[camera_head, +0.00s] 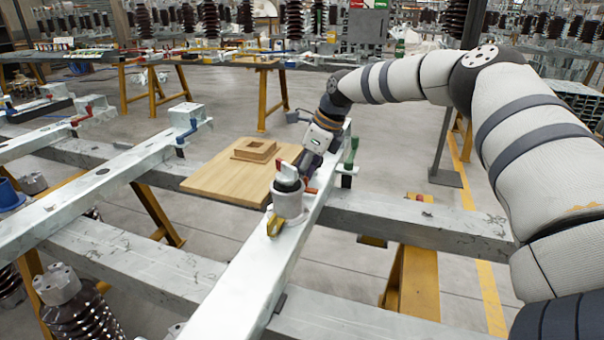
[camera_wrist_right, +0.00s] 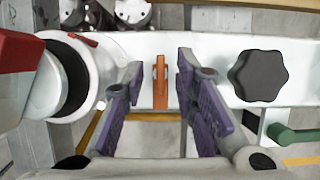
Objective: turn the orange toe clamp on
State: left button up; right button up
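The orange toe clamp (camera_wrist_right: 160,88) shows in the right wrist view as a narrow upright orange handle against the white beam. In the head view a small orange-red part of it (camera_head: 311,190) shows beside the grey cylinder, mostly hidden by my gripper. My right gripper (camera_wrist_right: 160,75) is open, with one purple-padded finger on each side of the orange handle. I see gaps between the handle and both fingers; no contact is visible. In the head view the right gripper (camera_head: 306,166) points down at the beam. My left gripper is in neither view.
The grey cylinder (camera_head: 287,201) stands on the white beam (camera_head: 245,282) close to my gripper. A yellow clamp (camera_head: 275,226) is in front of it and a green clamp (camera_head: 350,158) to the right. A black knob (camera_wrist_right: 258,76) lies right of the fingers. A wooden board (camera_head: 222,178) is left.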

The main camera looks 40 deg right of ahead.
grip_shut()
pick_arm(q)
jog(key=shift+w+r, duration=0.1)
pick_arm(e)
jog(key=shift+r, duration=0.1)
jog(key=shift+r+m+h+p, duration=0.2)
jog(key=shift+m+h+p, duration=0.1)
jog(key=shift+m+p, duration=0.35)
jog(key=m+h+p, duration=0.1)
jog(key=m, duration=0.1)
jog(key=shift+a+r+m+t, duration=0.1)
jog(key=shift+m+t, duration=0.2)
jog(key=shift+m, duration=0.05)
jog(key=m+h+p, duration=0.1)
jog(key=m, duration=0.2)
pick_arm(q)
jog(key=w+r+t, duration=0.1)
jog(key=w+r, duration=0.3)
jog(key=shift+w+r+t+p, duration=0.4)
pick_arm(e)
jog(key=shift+a+f+m+h, duration=0.15)
jog(key=shift+m+h, duration=0.2)
jog(key=shift+m, duration=0.45)
jog(key=shift+d+f+m+h, duration=0.15)
jog(key=shift+m+h, duration=0.2)
jog(key=shift+m, duration=0.45)
jog(key=shift+a, duration=0.1)
